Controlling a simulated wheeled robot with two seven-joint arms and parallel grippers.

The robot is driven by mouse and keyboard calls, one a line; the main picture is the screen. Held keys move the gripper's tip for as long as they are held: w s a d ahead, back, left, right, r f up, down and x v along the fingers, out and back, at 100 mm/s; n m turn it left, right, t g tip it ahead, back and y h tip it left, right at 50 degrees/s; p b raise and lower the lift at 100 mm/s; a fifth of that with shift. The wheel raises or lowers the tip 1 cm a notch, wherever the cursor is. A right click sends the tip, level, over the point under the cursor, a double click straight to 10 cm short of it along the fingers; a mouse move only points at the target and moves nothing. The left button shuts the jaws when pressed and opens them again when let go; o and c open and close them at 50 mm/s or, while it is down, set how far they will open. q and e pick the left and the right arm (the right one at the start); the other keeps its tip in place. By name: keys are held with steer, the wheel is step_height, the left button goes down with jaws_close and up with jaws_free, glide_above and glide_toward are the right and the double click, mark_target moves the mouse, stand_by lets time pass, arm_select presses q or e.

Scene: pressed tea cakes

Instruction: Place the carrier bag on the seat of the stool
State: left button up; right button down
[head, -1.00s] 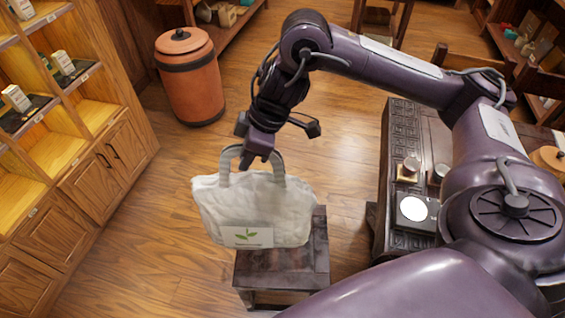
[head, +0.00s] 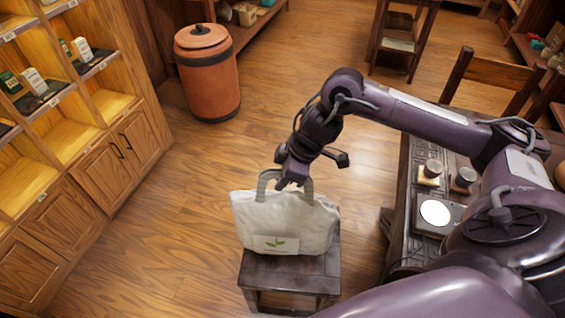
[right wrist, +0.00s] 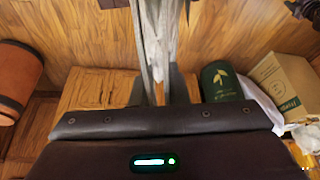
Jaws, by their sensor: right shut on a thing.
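The white carrier bag (head: 285,222), with a green leaf print on its front, is upright over the dark wooden stool (head: 290,270). Its base overlaps the rear of the seat in the head view; I cannot tell whether it rests there or hangs just above. My right gripper (head: 289,182) is shut on the bag's handles, at the top of the bag. In the right wrist view the pale handle straps (right wrist: 154,40) run between the fingers, and white bag cloth (right wrist: 262,108) shows at the right. My left gripper is out of view.
A dark tea table (head: 400,225) with cups stands right of the stool. A terracotta bin (head: 208,75) stands at the back, and wooden shelves (head: 100,150) line the left. A green canister (right wrist: 220,82) and cardboard box (right wrist: 285,88) show by the bag cloth. Floor left of the stool is clear.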

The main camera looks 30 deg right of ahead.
mark_target(284, 193)
steer(key=shift+w+f, duration=0.1)
steer(key=shift+f, duration=3.2)
steer(key=c, duration=1.4)
jaws_free()
steer(key=v, duration=1.2)
steer(key=shift+f, duration=0.1)
